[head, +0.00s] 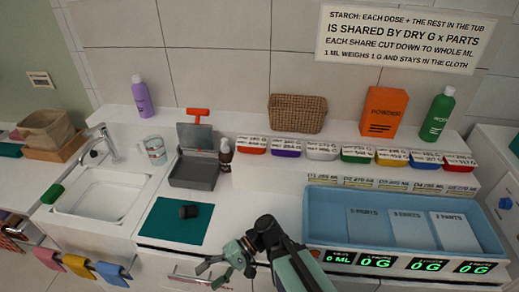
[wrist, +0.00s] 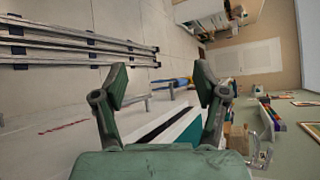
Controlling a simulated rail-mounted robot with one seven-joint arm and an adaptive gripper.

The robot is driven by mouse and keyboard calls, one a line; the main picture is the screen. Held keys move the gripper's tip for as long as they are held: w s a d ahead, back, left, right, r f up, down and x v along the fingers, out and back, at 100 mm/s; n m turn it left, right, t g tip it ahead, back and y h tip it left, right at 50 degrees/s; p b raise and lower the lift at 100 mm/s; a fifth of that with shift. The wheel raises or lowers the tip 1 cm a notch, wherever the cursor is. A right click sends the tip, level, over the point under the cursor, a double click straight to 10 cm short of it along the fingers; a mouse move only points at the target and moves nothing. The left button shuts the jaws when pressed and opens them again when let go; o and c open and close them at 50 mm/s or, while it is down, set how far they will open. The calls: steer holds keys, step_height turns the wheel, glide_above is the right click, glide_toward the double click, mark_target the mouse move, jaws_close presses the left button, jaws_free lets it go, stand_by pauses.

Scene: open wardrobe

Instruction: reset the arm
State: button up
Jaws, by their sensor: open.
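My gripper (head: 222,272) is dark green and grey. In the head view it hangs in front of the counter's front edge, below and right of the teal mat (head: 176,220). In the wrist view my gripper (wrist: 162,90) shows its two fingers spread wide apart, with nothing between them. It holds nothing. The wrist camera looks sideways along the counter front and the floor.
A blue tray (head: 318,218) with labelled panels and displays is at right. A sink (head: 98,196) is at left. Drawer handles (head: 190,277) sit below the counter edge near my gripper.

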steer(key=shift+w+a+r+y+p, duration=0.3)
steer(key=shift+w+a+r, duration=0.1)
steer(key=shift+a+r, duration=0.15)
steer(key=shift+w, duration=0.15)
